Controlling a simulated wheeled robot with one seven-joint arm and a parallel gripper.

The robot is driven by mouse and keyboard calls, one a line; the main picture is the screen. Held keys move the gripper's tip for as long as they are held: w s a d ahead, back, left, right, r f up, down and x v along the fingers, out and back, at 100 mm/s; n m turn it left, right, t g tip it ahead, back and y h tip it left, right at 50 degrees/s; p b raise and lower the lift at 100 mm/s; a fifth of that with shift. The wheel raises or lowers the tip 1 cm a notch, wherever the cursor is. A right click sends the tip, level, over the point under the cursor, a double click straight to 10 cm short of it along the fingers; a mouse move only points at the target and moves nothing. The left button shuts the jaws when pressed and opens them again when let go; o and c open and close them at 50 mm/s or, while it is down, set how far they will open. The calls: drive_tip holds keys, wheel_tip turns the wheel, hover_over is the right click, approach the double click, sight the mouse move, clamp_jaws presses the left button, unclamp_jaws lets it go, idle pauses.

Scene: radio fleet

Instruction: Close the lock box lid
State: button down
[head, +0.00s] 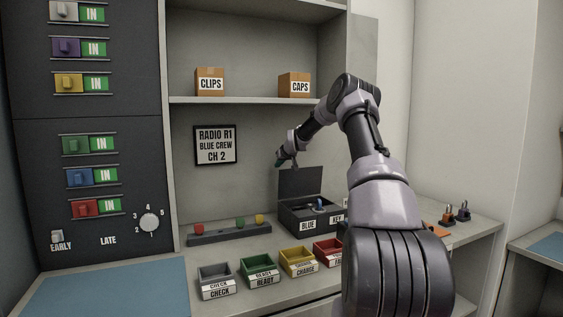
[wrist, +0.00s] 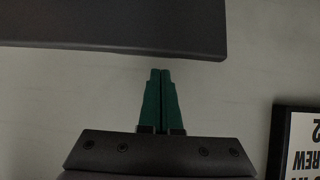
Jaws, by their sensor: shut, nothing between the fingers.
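The dark lock box (head: 297,221) stands on the counter, with labels on its front; one reads BLUE. Its lid (head: 300,183) is open, standing up at the back of the box. A blue item shows inside. My gripper (head: 281,160) is above and behind the lid's upper left corner, near the back wall, with shut green fingers. In the wrist view, the gripper (wrist: 160,75) is shut and empty. A dark flat panel, which looks like the lid (wrist: 110,28), lies just beyond the fingertips; I cannot tell whether they touch.
A sign (head: 215,145) hangs on the back wall. A rack (head: 229,232) with coloured pieces stands left of the box. Several small bins (head: 215,281) line the front. A shelf (head: 250,100) with two cartons is above. Padlocks (head: 455,213) stand at right.

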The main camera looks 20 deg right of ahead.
drive_tip(key=shift+s+f, duration=0.2)
drive_tip(key=shift+s, duration=0.75)
drive_tip(key=shift+s+f, duration=0.15)
drive_tip(key=shift+s, duration=0.8)
drive_tip(key=shift+s+d, duration=0.1)
drive_tip(key=shift+s, duration=0.05)
